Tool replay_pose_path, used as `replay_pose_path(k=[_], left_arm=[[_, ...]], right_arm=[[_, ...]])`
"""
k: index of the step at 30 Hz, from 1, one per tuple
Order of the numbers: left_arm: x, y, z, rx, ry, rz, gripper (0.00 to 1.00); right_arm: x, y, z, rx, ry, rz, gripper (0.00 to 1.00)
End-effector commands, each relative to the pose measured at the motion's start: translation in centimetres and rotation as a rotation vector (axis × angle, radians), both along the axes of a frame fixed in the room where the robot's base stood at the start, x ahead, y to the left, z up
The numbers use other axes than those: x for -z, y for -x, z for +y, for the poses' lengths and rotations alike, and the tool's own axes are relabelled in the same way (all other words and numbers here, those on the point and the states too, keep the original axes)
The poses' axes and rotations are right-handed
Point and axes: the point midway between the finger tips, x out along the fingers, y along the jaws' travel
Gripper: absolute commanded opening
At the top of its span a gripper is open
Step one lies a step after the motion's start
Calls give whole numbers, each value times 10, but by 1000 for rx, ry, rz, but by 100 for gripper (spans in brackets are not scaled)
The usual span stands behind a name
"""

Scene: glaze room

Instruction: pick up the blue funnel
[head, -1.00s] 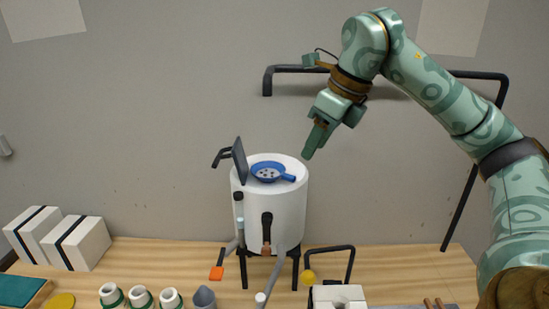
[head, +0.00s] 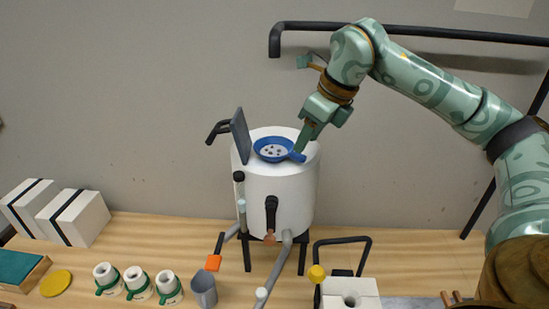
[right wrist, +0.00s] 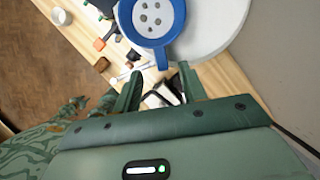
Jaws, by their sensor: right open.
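The blue funnel (head: 270,143) is a shallow round dish with a pale, holed plate inside and a short handle. It lies on top of the white drum (head: 277,188). In the right wrist view the funnel (right wrist: 134,32) is at the top, its handle pointing toward my gripper. My right gripper (head: 301,148) is open at the handle's end, on the right of the funnel. In the right wrist view the fingers of my right gripper (right wrist: 160,80) are apart, with the handle's end just ahead between them. I cannot tell whether they touch it. My left gripper is not in view.
A dark upright lid (head: 240,135) stands at the drum's left edge. A black tap (head: 271,210) and grey pipes are on its front. White cups with green bands (head: 138,283), a grey beaker (head: 203,290) and white boxes (head: 73,218) stand on the bench. A black rail runs behind.

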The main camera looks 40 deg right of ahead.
Motion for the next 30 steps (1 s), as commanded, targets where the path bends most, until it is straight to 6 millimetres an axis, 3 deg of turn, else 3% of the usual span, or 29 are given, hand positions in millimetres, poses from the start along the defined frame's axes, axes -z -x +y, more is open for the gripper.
replay_pose_path(k=[10, 19, 24, 30], left_arm=[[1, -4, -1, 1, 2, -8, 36], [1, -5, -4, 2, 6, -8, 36], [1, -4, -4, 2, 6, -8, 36], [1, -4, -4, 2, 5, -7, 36]], right_arm=[[42, -21, 4, -2, -1, 2, 42], [48, -24, 5, 0, 0, 0, 42], [47, -24, 5, 0, 0, 0, 0], [47, -24, 5, 0, 0, -1, 0]])
